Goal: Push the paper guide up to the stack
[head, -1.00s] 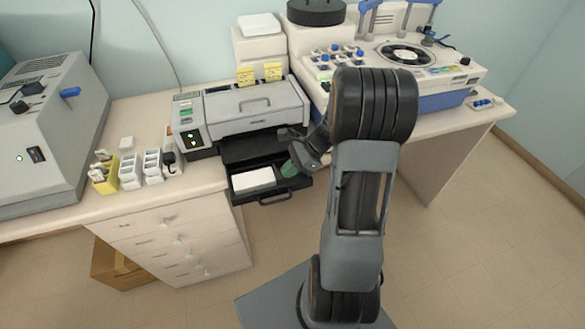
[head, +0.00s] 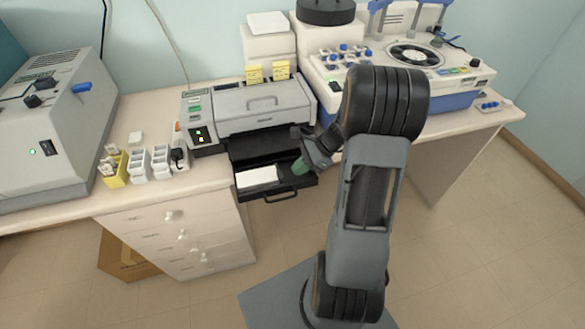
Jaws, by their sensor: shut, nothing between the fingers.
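The paper stack (head: 256,177) is a white block lying in the left part of the printer's open black tray (head: 268,194). The paper guide (head: 299,167) is a small green piece standing in the tray to the right of the stack. A dark gap shows between the guide and the stack. My gripper (head: 304,150) is shut and empty at the right end of the tray, right beside the guide and partly over it. I cannot tell whether it touches the guide.
The grey printer (head: 262,106) stands on the bench above the tray. To the left are a yellow holder (head: 115,172), white racks and a large grey machine (head: 50,130). A white and blue staining machine (head: 440,85) is on the right. The floor in front is open.

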